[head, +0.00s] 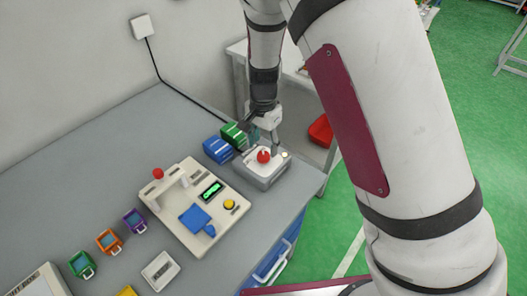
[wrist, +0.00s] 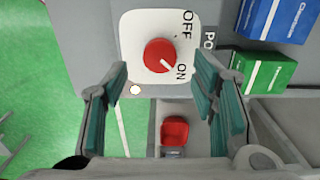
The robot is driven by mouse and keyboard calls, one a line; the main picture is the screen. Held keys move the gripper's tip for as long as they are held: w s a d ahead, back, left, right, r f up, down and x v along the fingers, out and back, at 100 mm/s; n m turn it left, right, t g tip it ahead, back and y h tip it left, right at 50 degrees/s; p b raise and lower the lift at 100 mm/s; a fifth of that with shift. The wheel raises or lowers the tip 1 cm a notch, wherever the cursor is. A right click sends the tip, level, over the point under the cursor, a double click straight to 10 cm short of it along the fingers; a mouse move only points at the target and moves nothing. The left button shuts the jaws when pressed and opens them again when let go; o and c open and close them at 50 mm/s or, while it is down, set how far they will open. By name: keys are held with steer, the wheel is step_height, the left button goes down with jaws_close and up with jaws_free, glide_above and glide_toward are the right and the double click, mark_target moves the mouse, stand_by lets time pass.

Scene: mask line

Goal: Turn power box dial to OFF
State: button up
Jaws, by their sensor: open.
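The power box (head: 259,176) is a pale box near the far right corner of the table, with a red round dial (head: 263,156) on top. In the wrist view the power box (wrist: 136,26) carries the words OFF and ON, and the white mark on the dial (wrist: 158,55) points toward ON. My gripper (head: 262,139) is above the box. In the wrist view my gripper (wrist: 161,68) is open, its teal-padded fingers on either side of the dial, with gaps between. I cannot tell its exact height above the dial.
A blue box (head: 217,149) and a green box (head: 235,134) stand close beside the power box. A beige machine (head: 174,218) with a red knob stands nearer. A black cable (head: 190,97) runs along the wall.

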mark_target(263, 155)
steer(key=shift+f, duration=2.1)
steer(key=c, duration=1.2)
